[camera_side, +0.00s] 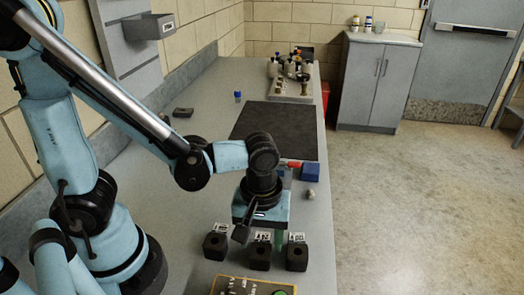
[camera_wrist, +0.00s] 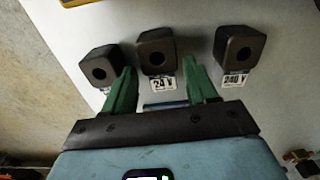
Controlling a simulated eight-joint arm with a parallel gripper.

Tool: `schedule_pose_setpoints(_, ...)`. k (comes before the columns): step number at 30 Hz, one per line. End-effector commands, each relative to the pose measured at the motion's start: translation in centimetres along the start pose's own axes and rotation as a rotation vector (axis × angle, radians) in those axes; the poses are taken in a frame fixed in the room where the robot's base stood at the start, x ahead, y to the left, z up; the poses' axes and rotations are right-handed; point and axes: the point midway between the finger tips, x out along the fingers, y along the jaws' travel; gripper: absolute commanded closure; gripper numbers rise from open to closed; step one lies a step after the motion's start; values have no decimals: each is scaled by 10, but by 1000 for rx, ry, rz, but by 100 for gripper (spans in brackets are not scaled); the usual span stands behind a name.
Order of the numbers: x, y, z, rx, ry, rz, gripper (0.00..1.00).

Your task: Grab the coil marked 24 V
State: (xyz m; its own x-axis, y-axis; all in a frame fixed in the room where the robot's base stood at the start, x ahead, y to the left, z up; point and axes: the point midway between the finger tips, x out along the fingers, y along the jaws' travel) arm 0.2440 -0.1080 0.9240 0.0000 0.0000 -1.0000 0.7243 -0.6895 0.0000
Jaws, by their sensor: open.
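Three black block-shaped coils, each with a round hole, stand in a row on the bench. The middle coil (camera_wrist: 157,50) has a label reading 24 V in the wrist view; it is also the middle one in the side view (camera_side: 260,258). The coil at right in the wrist view (camera_wrist: 239,48) reads 240 V. The coil at left (camera_wrist: 100,65) has its label mostly hidden by a finger. My gripper (camera_wrist: 160,68) is open and empty, its green fingers pointing toward the middle coil, one toward each side of it. In the side view my gripper (camera_side: 266,236) is just behind the row.
A yellow-edged panel (camera_side: 254,288) lies in front of the coils. A blue block (camera_side: 311,172), a red-ended item (camera_side: 294,164) and a small pale knob (camera_side: 310,194) lie behind at right. A dark mat (camera_side: 272,121) lies further back. The bench's right edge is close to the coils.

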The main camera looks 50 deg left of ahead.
Motion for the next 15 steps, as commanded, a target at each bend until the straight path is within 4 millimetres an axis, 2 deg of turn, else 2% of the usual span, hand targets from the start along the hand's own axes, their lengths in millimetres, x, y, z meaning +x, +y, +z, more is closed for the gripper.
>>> schedule_pose_setpoints(6, 19, 0, -1, -1, 1, 0, 43)
schedule_pose_setpoints(15, 25, 0, 0, -1, 2, 0, 43)
